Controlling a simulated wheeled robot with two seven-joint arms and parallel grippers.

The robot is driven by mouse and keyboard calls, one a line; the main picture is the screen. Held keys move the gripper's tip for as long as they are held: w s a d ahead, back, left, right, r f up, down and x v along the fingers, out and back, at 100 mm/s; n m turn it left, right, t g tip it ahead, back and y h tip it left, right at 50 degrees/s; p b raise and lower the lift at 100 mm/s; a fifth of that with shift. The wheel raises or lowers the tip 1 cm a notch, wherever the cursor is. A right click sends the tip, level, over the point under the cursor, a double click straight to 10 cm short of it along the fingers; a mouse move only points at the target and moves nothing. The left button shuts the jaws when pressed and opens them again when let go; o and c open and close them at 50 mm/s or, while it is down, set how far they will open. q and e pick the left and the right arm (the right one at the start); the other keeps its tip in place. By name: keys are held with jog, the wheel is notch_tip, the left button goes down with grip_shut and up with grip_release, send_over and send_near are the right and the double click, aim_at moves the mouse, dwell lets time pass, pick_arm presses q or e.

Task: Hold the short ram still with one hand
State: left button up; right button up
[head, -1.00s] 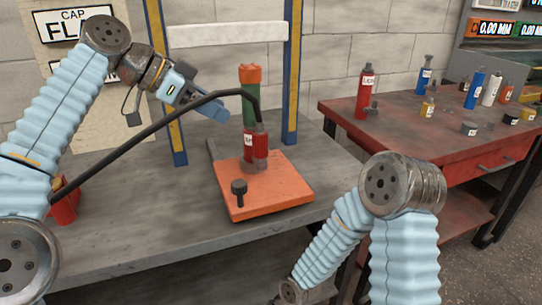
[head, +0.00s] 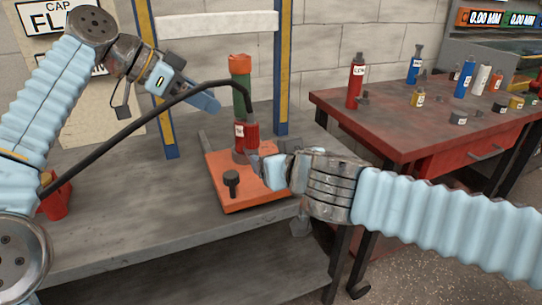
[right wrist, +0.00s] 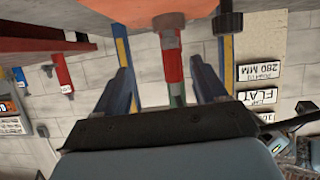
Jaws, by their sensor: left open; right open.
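The short ram (head: 239,139) is a red upright cylinder with a white label, standing on an orange plate (head: 240,200). A green tube (head: 241,98) with an orange top (head: 240,65) rises above it. My right gripper (head: 262,163) is open just right of the ram's base. In the right wrist view, which is upside down, the ram (right wrist: 172,68) shows between the two spread blue fingers (right wrist: 160,72); I cannot tell whether either touches it. My left gripper (head: 208,101) is open, left of the green tube and apart from it.
A black hose (head: 130,125) curves from the left to the ram. A dark knob (head: 231,180) stands on the plate's front. Blue and yellow posts (head: 281,70) with a white crossbar (head: 218,27) rise behind. A red table (head: 400,120) with several bottles stands right.

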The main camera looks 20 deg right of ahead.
aim_at(254, 149)
jog(key=shift+y, duration=0.3)
jog(key=x, duration=0.9)
jog(key=a+r+x, duration=0.1)
jog(key=x, duration=0.3)
jog(key=shift+w+f, duration=0.1)
jog(key=shift+w, duration=0.4)
jog(key=shift+c, duration=0.2)
grip_shut()
